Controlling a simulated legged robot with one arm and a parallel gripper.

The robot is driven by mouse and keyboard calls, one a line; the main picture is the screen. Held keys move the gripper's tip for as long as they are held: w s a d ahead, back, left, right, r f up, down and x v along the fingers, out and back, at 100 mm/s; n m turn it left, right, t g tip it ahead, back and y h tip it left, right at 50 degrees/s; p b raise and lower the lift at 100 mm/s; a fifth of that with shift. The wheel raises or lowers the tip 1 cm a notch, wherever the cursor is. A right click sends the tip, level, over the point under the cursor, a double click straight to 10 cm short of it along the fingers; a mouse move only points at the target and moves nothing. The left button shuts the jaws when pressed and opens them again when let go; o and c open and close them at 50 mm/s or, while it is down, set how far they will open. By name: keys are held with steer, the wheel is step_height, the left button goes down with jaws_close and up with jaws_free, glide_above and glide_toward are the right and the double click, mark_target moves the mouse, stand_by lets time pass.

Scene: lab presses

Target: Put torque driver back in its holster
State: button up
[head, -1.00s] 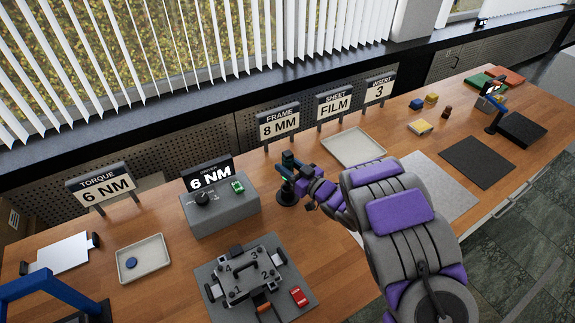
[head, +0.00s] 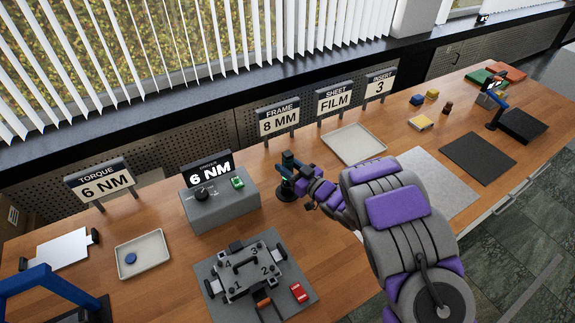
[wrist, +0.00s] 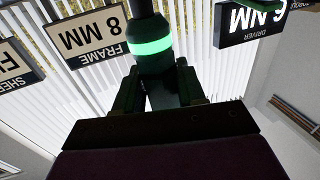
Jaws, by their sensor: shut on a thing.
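The torque driver (head: 287,161) is a dark, upright tool. In the wrist view the driver (wrist: 152,50) is a dark cylinder with a glowing green ring. My gripper (head: 296,174) is shut on it; in the wrist view the two fingers (wrist: 158,92) stand on either side of its body. A round black holster (head: 286,193) stands on the bench directly below the driver, right of the grey driver control box (head: 222,208). I cannot tell how far the driver's lower end sits in the holster, as my gripper partly covers it.
A clamp fixture (head: 248,271) with a red part (head: 299,292) lies in front of the box. A pale tray (head: 354,145) stands behind my arm and another tray (head: 143,254) at left. Sign stands, such as the frame sign (head: 279,121), line the back.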

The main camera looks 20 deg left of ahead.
steer(key=shift+f, duration=0.85)
steer(key=o, duration=1.2)
steer(key=shift+o, duration=0.2)
steer(key=p+v, duration=0.1)
steer(key=v, duration=1.6)
steer(key=shift+p, duration=0.35)
steer(key=shift+s+d, duration=0.1)
steer(key=shift+s, duration=0.05)
